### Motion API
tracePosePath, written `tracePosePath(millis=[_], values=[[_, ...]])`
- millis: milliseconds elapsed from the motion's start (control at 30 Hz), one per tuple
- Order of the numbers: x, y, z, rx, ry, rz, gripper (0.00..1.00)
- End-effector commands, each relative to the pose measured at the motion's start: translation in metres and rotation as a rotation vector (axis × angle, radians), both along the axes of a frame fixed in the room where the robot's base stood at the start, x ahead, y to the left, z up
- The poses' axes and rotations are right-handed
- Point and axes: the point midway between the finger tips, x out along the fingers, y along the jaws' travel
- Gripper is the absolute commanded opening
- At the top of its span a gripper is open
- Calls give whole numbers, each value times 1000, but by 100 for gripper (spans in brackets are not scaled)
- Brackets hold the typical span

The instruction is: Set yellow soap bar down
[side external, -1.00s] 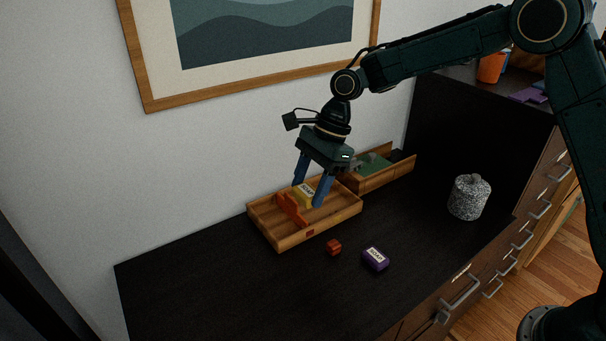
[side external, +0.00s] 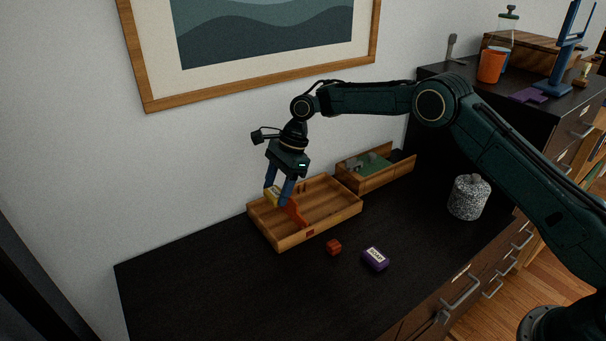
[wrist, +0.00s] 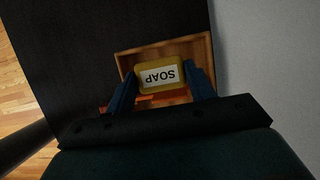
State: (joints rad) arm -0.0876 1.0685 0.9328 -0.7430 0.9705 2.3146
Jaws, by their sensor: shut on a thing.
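The yellow soap bar (side external: 271,194), labelled SOAP, is between the blue fingers of my gripper (side external: 279,192). In the wrist view the soap bar (wrist: 158,77) lies flat between both fingers, label facing the camera. My gripper (wrist: 161,82) is shut on it. The bar is at the left end of the wooden tray (side external: 335,219), on the left side of the orange-red divider (side external: 296,213). I cannot tell whether the bar touches the tray floor. The near finger partly hides it in the side view.
A small red block (side external: 333,247) and a purple labelled bar (side external: 376,259) lie in front of the tray. A wooden box (side external: 371,184) with green inside stands behind right. A speckled jar (side external: 468,197) is at the right. The dark top (side external: 210,285) is clear at front left.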

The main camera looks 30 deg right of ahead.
Motion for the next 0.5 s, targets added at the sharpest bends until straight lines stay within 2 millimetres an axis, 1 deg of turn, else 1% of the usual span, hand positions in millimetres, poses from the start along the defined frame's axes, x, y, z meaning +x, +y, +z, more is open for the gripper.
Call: tracePosePath(millis=[300,367,500], values=[[3,0,-5,-1,0,0,31],[2,0,-9,-1,1,-1,31],[2,0,-25,-1,4,0,31]])
